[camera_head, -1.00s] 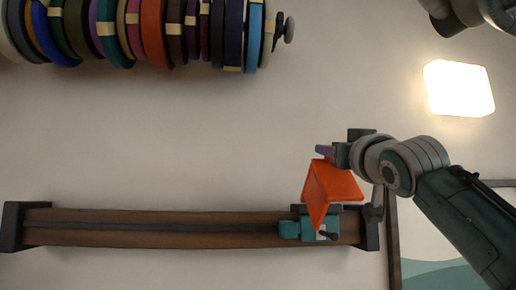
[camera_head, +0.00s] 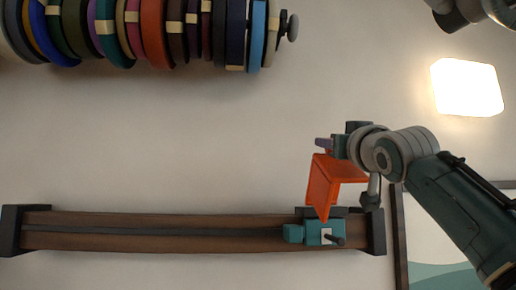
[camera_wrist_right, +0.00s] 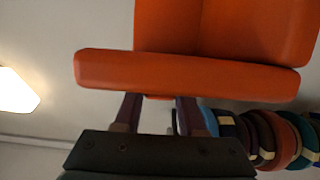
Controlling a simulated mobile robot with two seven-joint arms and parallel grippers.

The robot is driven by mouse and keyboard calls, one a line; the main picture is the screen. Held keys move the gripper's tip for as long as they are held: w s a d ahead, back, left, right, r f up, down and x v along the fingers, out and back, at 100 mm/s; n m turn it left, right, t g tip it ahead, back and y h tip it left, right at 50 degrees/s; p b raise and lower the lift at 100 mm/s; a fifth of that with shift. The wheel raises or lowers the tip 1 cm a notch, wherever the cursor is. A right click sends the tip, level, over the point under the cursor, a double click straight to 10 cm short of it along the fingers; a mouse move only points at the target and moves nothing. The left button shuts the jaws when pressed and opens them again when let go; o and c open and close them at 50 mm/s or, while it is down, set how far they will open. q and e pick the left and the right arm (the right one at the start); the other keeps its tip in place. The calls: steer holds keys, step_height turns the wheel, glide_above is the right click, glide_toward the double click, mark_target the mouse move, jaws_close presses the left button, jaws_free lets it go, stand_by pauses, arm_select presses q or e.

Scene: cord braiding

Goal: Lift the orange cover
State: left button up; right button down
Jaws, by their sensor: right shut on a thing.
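The orange cover (camera_head: 322,184) is an angled piece with flat faces. In the head view it hangs tilted just above the teal clamp (camera_head: 318,233) on the right part of the wooden rail; its lower tip overlaps the clamp, and I cannot tell whether they touch. My right gripper (camera_head: 328,146) is at the cover's upper edge and shut on it. In the right wrist view the cover (camera_wrist_right: 190,70) fills the top, and the fingers of my right gripper (camera_wrist_right: 158,108) reach its near edge, their tips partly hidden by it. My left gripper is not in view.
The long brown rail (camera_head: 150,232) with dark end blocks runs along the bottom. A rod of several coloured rings (camera_head: 150,30) is at upper left. A bright lamp (camera_head: 467,88) is at upper right, and a framed picture (camera_head: 440,270) at lower right. The middle is clear.

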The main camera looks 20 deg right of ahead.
steer(key=shift+c, duration=2.4)
jaws_free()
steer(key=shift+f, duration=0.1)
steer(key=b, duration=0.1)
glide_above(334, 184)
steer(key=s+d, duration=0.3)
step_height(334, 184, down, 3)
steer(key=shift+s+a+r, duration=0.15)
